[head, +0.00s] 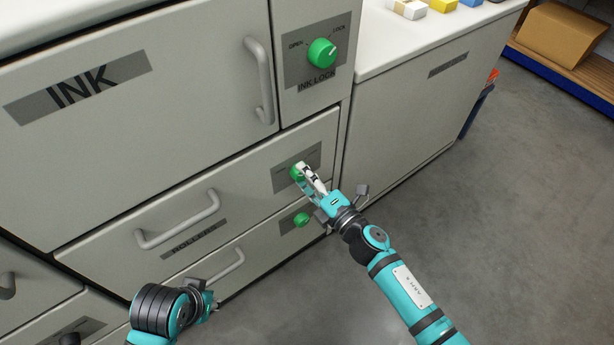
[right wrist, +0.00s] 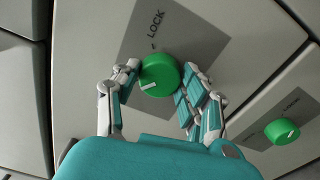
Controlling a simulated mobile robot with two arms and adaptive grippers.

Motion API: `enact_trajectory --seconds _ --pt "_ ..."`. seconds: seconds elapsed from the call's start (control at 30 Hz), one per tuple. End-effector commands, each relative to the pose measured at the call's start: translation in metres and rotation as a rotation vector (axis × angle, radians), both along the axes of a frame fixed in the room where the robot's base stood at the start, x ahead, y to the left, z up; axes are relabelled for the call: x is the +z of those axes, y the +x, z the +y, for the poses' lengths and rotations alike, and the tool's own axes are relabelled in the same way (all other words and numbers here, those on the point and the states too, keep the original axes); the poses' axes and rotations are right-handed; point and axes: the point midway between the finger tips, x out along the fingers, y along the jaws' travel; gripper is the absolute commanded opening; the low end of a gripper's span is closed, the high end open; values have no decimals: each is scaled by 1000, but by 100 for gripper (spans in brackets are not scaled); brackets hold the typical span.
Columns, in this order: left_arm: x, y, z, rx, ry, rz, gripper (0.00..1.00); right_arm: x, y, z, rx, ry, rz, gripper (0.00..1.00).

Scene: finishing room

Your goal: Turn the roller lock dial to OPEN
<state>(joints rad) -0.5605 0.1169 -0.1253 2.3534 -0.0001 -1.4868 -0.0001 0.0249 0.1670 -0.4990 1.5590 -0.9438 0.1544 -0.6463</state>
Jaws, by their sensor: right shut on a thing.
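The green roller lock dial (head: 296,173) sits on a grey plate (head: 312,158) at the right end of the ROLLER drawer (head: 190,212). In the right wrist view the dial (right wrist: 161,74) has a short white mark on its face. The word LOCK and a tick show above it; I cannot read OPEN there. My right gripper (head: 302,171) is shut on the dial, with a finger on each side of it in the right wrist view (right wrist: 158,88). My left gripper (head: 207,300) is low in the head view, away from the dial; its fingers are too unclear to judge.
A similar green dial (head: 302,219) is on the drawer below. The INK LOCK dial (head: 322,52) is above. Bar handles (head: 180,222) stick out from the fronts. A white counter (head: 420,38) stands at the right. Grey floor (head: 500,220) is clear at the right.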

Motion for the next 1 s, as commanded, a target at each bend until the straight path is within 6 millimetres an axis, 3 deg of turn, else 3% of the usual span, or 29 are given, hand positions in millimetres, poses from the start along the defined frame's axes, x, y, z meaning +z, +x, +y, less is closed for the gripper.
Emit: enact_trajectory --seconds 0.5,0.53,0.67,1.0 --pt "1 0 0 1 0 -1 0 -2 -1 0 1 -17 -7 11" --pt "1 0 0 1 0 -1 0 -2 -1 0 1 -17 -7 47" --pt "1 0 0 1 1 0 0 -2 -1 0 1 -16 -7 64" --pt "1 -2 0 -2 0 3 0 -1 -3 -2 1 -14 -8 67"
